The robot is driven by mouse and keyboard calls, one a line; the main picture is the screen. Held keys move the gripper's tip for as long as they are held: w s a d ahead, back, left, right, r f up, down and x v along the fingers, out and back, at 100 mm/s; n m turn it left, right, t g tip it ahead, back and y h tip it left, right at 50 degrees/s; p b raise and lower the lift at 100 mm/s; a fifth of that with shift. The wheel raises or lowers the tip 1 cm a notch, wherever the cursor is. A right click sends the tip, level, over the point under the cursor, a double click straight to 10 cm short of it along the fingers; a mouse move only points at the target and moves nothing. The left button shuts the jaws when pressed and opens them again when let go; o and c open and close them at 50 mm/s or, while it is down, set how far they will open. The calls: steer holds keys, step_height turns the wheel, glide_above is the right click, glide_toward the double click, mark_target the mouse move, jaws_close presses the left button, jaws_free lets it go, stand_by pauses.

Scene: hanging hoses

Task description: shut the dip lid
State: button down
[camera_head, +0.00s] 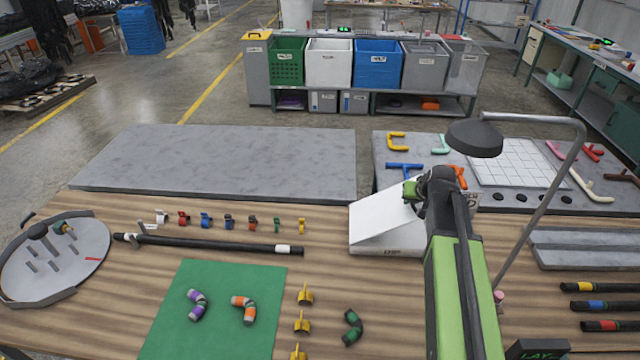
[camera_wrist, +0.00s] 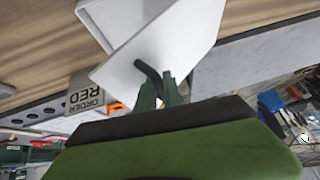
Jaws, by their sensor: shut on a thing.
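My gripper (camera_head: 410,190) is at the raised edge of the lid. The inside of the box is mostly hidden by the lid and my arm.
A sign reading "ORDER RED" (camera_wrist: 85,97) stands beside the box. A dark lamp head (camera_head: 474,139) on a bent grey pole hangs near my arm. A green mat (camera_head: 215,310) with hose pieces lies left, and a grey tray (camera_head: 585,250) lies right.

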mark_target(417, 207)
steer(key=d+f+b, duration=0.1)
steer(key=d+f+y+b, duration=0.1)
steer(key=f, duration=0.1)
steer(key=shift+f+b, duration=0.1)
steer(key=shift+b, duration=0.2)
steer(key=shift+d+m+y, duration=0.15)
steer(key=shift+m+y, duration=0.15)
steer(key=f+b, duration=0.1)
steer(key=b, duration=0.1)
steer(key=d+f+y+b, duration=0.1)
steer(key=f+b, duration=0.1)
steer(key=d+f+y+b, duration=0.1)
steer(key=b, duration=0.1)
steer(key=shift+d+f+m, duration=0.15)
steer(key=shift+f+m, duration=0.15)
steer(key=f+b, duration=0.1)
steer(key=b, duration=0.1)
steer(key=d+f+y+b, duration=0.1)
steer(key=f+b, duration=0.1)
steer(key=b, duration=0.1)
steer(key=f+y+b, duration=0.1)
steer(key=f+b, duration=0.1)
steer(key=shift+d+m, duration=0.25)
steer(key=shift+m, duration=0.15)
